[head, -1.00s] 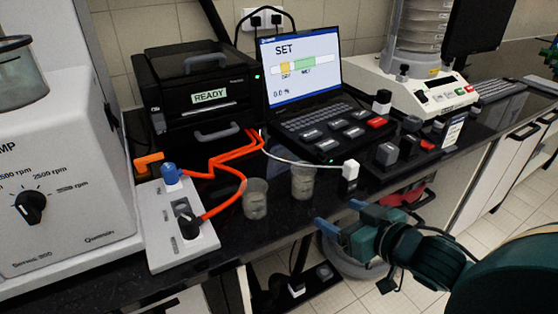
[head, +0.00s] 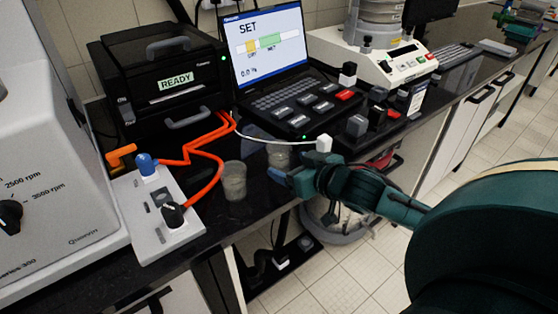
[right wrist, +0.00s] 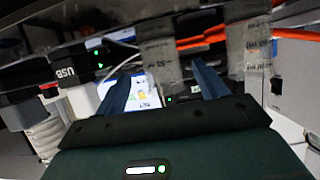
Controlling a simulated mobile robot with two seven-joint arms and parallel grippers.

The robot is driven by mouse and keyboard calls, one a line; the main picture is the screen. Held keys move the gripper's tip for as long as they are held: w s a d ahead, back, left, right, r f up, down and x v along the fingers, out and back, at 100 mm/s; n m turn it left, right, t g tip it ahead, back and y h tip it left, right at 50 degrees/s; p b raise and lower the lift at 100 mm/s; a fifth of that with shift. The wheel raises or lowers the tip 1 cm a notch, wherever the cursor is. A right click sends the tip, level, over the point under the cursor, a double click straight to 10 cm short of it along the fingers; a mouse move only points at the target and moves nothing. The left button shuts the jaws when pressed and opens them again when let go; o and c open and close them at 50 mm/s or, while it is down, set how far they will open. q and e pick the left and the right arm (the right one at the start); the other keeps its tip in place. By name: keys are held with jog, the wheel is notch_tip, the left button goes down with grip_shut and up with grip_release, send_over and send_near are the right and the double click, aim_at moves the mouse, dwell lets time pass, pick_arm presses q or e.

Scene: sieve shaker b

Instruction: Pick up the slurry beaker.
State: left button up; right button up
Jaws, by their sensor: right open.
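Two small clear beakers with greyish contents stand on the black bench; I cannot tell which is the slurry beaker. The left beaker (head: 234,182) is in full view in the head view. The right beaker (head: 279,154) is partly hidden behind my right gripper (head: 284,174). The right gripper is open, with its fingers pointing at the right beaker. In the right wrist view, one beaker (right wrist: 160,58) shows between the two fingers (right wrist: 163,78), beyond their tips, and the other beaker (right wrist: 248,50) is outside to the right. My left gripper is not in view.
A white plug (head: 323,144) with a cable stands close by the right gripper. Orange cables (head: 205,155) run to a grey switch panel (head: 150,215) left of the beakers. A laptop (head: 270,60) and a black READY box (head: 165,85) stand behind. The bench's front edge is near.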

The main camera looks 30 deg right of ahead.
aim_at(286, 162)
jog(key=shift+x, duration=2.7)
jog(key=shift+r, duration=0.1)
jog(key=shift+c, duration=0.5)
jog(key=c, duration=0.9)
jog(key=shift+c, duration=0.5)
jog(key=shift+r, duration=0.15)
